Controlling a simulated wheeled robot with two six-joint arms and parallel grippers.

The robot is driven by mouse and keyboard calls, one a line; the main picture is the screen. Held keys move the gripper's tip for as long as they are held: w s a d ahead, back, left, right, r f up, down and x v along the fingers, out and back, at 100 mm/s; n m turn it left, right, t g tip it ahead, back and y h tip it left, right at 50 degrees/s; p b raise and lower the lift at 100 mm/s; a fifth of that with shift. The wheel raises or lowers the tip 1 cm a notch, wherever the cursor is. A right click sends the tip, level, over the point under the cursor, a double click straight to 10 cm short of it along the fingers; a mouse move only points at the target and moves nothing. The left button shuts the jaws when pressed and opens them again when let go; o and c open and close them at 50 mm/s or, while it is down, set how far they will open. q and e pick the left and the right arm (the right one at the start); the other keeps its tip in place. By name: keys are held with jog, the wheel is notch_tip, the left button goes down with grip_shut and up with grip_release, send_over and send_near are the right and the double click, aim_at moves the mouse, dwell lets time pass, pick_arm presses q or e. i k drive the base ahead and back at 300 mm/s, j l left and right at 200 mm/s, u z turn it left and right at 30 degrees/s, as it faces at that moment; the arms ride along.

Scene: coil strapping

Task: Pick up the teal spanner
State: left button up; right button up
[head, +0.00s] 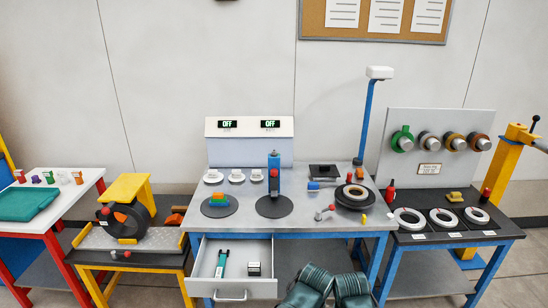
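A teal tool with dark parts, which looks like the teal spanner (222,263), lies lengthwise in the left part of an open white drawer (234,290). The drawer is pulled out under the middle bench. A small dark block (254,268) lies to the right of the tool in the same drawer, apart from it. The tool is small here, so its jaw shape is unclear.
The grey middle bench (265,226) carries a blue post (273,172), a black coil (355,196) and small tools. A yellow-framed stand with a black reel (125,220) is on its left. A side bench with white rings (409,218) is on its right.

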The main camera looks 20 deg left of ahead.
aim_at(219, 273)
jog(key=i+j, duration=0.1)
jog(key=j, duration=0.25)
jog(key=i+j, duration=0.1)
jog(key=j, duration=0.2)
jog(key=i+j, duration=0.1)
jog(key=j, duration=0.25)
jog(key=i+j, duration=0.1)
jog(key=j, duration=0.25)
